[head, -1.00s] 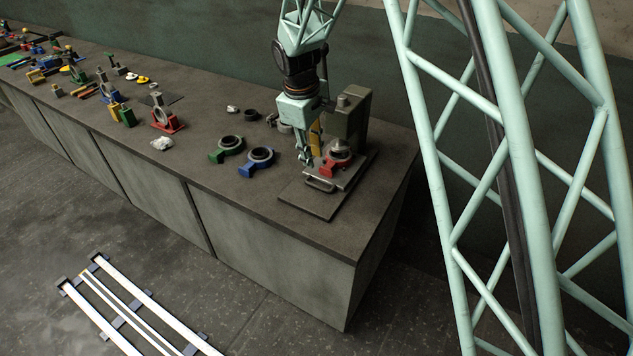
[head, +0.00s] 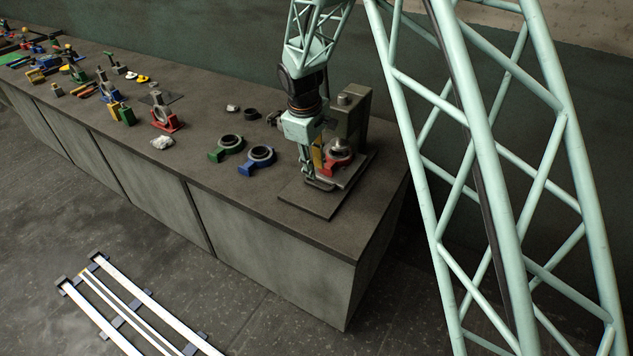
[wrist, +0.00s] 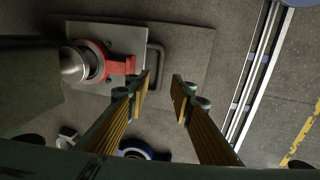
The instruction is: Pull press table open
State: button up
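The press (head: 349,118) stands at the right end of the bench. Its sliding table (wrist: 122,40) is a light plate on a dark base plate (head: 306,199), with a bar handle (wrist: 156,66) on its front edge. A red casting (head: 337,162) sits on the table under the ram, and it also shows in the wrist view (wrist: 116,66). My gripper (head: 318,184) is low in front of the press, near the handle. In the wrist view my gripper (wrist: 162,80) has its fingers apart, and the handle lies just beyond the gap, nearer the left fingertip. Contact with the handle cannot be told.
A blue casting (head: 257,160) and a green casting (head: 226,148) lie on the bench left of the press. A red fixture (head: 165,120) and a white crumpled piece (head: 162,143) are farther left. The bench top (head: 262,203) in front is clear.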

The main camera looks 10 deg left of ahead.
aim_at(317, 185)
jog(key=shift+w+d+f, duration=0.1)
jog(key=shift+w+f, duration=0.15)
jog(key=shift+f, duration=1)
jog(key=shift+w+d+f, duration=0.1)
jog(key=shift+w+f, duration=0.1)
jog(key=shift+f, duration=1.05)
jog(key=shift+w+f, duration=0.25)
jog(key=shift+f, duration=1)
jog(key=shift+c, duration=0.2)
grip_shut()
